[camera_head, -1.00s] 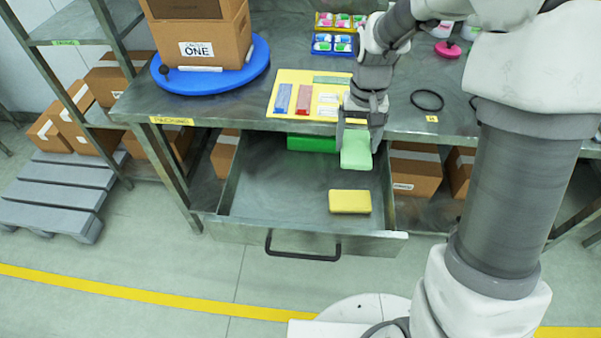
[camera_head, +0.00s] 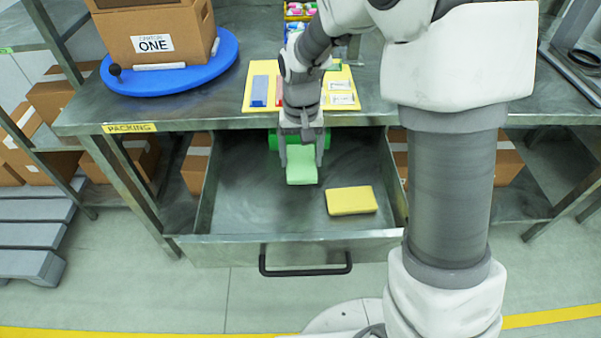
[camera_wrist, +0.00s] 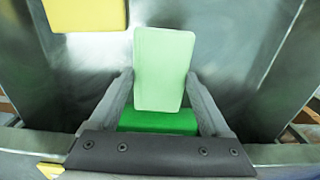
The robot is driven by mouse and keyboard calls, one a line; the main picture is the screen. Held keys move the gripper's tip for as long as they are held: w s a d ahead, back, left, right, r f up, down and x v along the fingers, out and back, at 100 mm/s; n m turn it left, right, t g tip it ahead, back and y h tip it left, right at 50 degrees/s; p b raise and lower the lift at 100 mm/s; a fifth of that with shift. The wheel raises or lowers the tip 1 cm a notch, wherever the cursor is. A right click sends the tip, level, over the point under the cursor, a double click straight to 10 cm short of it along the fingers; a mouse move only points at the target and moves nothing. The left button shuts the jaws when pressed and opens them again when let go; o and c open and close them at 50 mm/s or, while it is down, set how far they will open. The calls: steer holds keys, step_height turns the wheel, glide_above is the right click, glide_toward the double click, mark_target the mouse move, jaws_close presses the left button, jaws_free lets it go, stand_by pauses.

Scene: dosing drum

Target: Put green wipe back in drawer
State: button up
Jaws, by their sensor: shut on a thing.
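The light green wipe (camera_head: 302,166) is held between the fingers of my gripper (camera_head: 303,160), over the open drawer (camera_head: 238,205). In the wrist view the wipe (camera_wrist: 163,68) sits between the two fingertips, with the metal drawer floor below it. I cannot tell whether it touches the floor. A yellow block (camera_head: 351,200) lies in the drawer, right of and nearer than the wipe. A darker green object (camera_head: 273,140) lies at the back of the drawer, partly hidden by my gripper; it also shows in the wrist view (camera_wrist: 158,121).
The drawer front has a black handle (camera_head: 305,270). Above it is the metal worktop (camera_head: 200,108) with a yellow mat (camera_head: 256,103) and a blue turntable (camera_head: 222,68) bearing a carton (camera_head: 150,40). The left part of the drawer floor is clear.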

mark_target(301, 171)
steer(key=shift+f+b, duration=0.85)
steer(key=shift+f, duration=1.55)
steer(key=shift+f, duration=0.1)
steer(key=o, duration=1.1)
steer(key=shift+o, duration=0.2)
